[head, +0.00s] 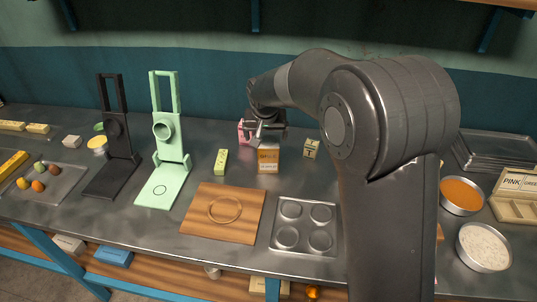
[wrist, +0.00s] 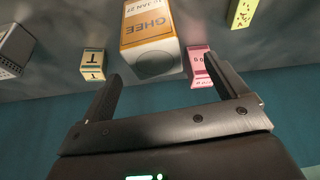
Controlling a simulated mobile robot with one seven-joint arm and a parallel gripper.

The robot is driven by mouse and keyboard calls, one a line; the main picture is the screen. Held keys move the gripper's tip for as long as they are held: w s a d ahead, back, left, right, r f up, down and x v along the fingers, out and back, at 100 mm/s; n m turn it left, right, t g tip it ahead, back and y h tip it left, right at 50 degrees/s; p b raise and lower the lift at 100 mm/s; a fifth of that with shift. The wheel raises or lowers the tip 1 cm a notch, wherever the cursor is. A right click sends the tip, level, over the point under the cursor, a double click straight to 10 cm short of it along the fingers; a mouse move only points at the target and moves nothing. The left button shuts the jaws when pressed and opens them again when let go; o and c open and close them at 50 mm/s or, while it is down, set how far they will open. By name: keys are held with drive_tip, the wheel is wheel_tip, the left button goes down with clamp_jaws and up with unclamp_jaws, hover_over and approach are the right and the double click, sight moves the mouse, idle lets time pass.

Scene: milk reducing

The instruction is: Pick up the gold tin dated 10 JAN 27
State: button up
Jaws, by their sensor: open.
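The gold tin (wrist: 155,38) shows large and upside down in the wrist view, with a white panel, an orange band reading GHEE and a date that looks like 10 JAN 27. In the head view the tin (head: 268,160) stands on the grey counter, orange with a pale lower band. My gripper (wrist: 165,68) is open and empty, its two fingers apart, with the tin ahead of the gap between them. In the head view my gripper (head: 267,133) is just above and behind the tin; contact cannot be told.
A pink box (wrist: 199,66) is close by one finger, and a cream box marked T (wrist: 93,64) is near the other. A yellow-green box (head: 221,161) stands left of the tin. A wooden board (head: 240,232) and a metal cup tray (head: 305,247) lie in front.

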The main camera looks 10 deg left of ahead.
sight(269, 142)
drive_tip(key=x, duration=0.7)
drive_tip(key=shift+d+f, duration=0.25)
drive_tip(key=shift+d, duration=0.15)
drive_tip(key=c, duration=1.4)
drive_tip(key=shift+r, duration=0.1)
drive_tip(key=shift+c, duration=0.2)
